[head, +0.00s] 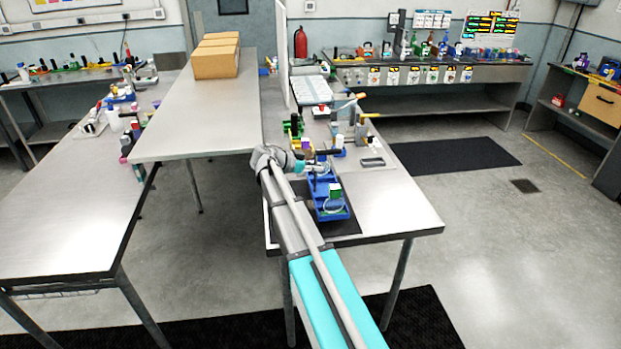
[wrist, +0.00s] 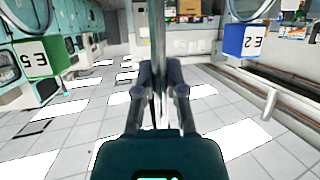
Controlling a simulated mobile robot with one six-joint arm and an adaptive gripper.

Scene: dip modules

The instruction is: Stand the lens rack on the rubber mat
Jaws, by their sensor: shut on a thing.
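The lens rack (head: 331,213) appears in the head view as a long blue body with a green-and-white block and a clear ring. My gripper (head: 308,167) reaches its middle from the left. In the wrist view my gripper (wrist: 162,75) is shut on the rack's upright grey bar (wrist: 158,35). The dark rubber mat (head: 345,228) shows under and around the rack's near end. I cannot tell whether they touch.
Small bottles and a grey tray (head: 372,162) stand on the table behind the rack. The table's front right corner (head: 415,222) is clear. A longer table (head: 200,110) with cardboard boxes (head: 215,60) adjoins at the left.

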